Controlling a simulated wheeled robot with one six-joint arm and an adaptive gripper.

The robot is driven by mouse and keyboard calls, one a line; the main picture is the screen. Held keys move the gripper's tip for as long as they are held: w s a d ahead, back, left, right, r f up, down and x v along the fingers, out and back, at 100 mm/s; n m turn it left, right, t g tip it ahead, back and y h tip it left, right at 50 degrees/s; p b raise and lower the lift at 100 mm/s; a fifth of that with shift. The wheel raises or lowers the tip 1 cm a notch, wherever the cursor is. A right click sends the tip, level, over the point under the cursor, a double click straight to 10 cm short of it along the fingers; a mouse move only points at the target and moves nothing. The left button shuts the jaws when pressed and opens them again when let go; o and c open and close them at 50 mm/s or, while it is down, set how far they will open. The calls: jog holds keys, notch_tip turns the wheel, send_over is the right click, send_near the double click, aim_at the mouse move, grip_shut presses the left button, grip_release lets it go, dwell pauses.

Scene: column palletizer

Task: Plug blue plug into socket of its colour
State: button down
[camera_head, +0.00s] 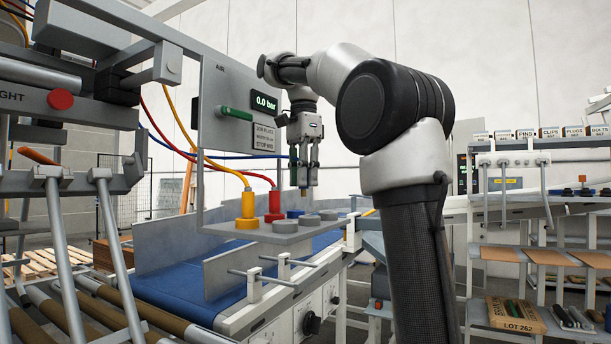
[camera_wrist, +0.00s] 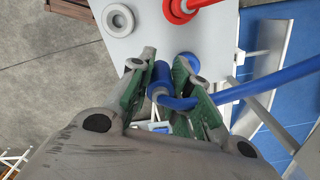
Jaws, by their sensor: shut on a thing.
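My gripper (camera_head: 304,182) points straight down above the socket shelf (camera_head: 262,238). In the wrist view my gripper (camera_wrist: 163,85) is shut on the blue plug (camera_wrist: 160,74), with the blue cable (camera_wrist: 235,93) running off to the right. The blue socket (camera_head: 295,213) is on the shelf below the gripper. In the wrist view the blue socket (camera_wrist: 187,59) shows just right of the plug, partly hidden by the right finger. The plug appears to be above the shelf and beside the socket; its exact height is unclear.
A yellow plug (camera_head: 248,204) and a red plug (camera_head: 274,203) stand in their sockets on the shelf, trailing cables. A panel with a gauge (camera_head: 265,103) and a green handle (camera_head: 236,113) rises behind. A blue conveyor (camera_head: 190,287) runs below.

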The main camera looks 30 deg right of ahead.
jog(key=shift+w+d+f, duration=0.1)
jog(key=shift+w+d, duration=0.05)
jog(key=shift+w, duration=1.1)
jog(key=shift+w+d+f, duration=0.1)
jog(key=shift+w+d, duration=0.05)
jog(key=shift+w, duration=1.1)
jog(key=shift+f, duration=2.3)
dwell(1.5)
jog(key=c, duration=1.3)
grip_release()
jog(key=shift+o, duration=0.2)
jog(key=shift+r, duration=0.45)
jog(key=s+r, duration=0.1)
jog(key=s, duration=0.3)
jog(key=s+a+r, duration=0.1)
jog(key=s+r, duration=0.1)
jog(key=s, duration=0.2)
jog(key=s+r, duration=0.1)
jog(key=s, duration=0.3)
jog(key=shift+s+a+r, duration=0.15)
jog(key=shift+s+r, duration=0.05)
jog(key=shift+r, duration=0.2)
